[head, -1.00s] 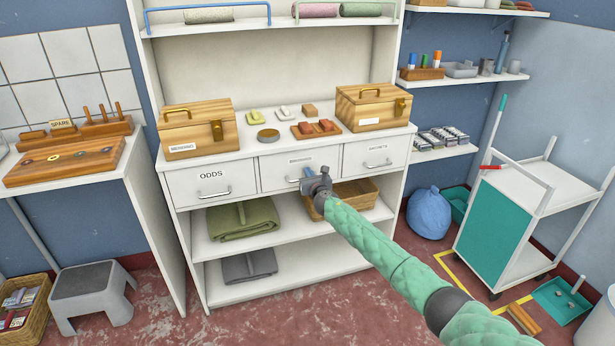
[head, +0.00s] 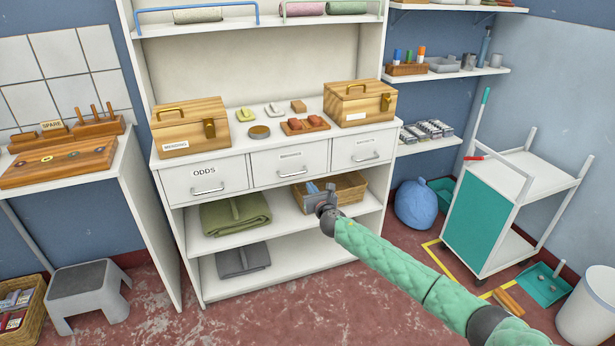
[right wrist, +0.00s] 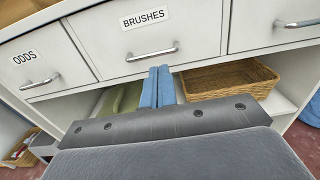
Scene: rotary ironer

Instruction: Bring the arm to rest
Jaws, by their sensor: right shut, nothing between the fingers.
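My right gripper (head: 318,188) is in front of the white cabinet, below the middle drawer and before the open shelf. Its blue fingers (right wrist: 157,87) are together with nothing between them in the right wrist view. The middle drawer (head: 289,164), labelled BRUSHES in the right wrist view (right wrist: 150,38), is shut. The fingertips appear just below its handle (right wrist: 152,52) there; I cannot tell how far apart they are in depth. My left gripper is out of both current views.
The ODDS drawer (head: 206,182) and the right drawer (head: 365,147) are shut. A wicker basket (head: 352,190) and a folded green cloth (head: 236,213) lie on the shelf behind my gripper. A white trolley (head: 490,220) stands at the right. Floor before the cabinet is clear.

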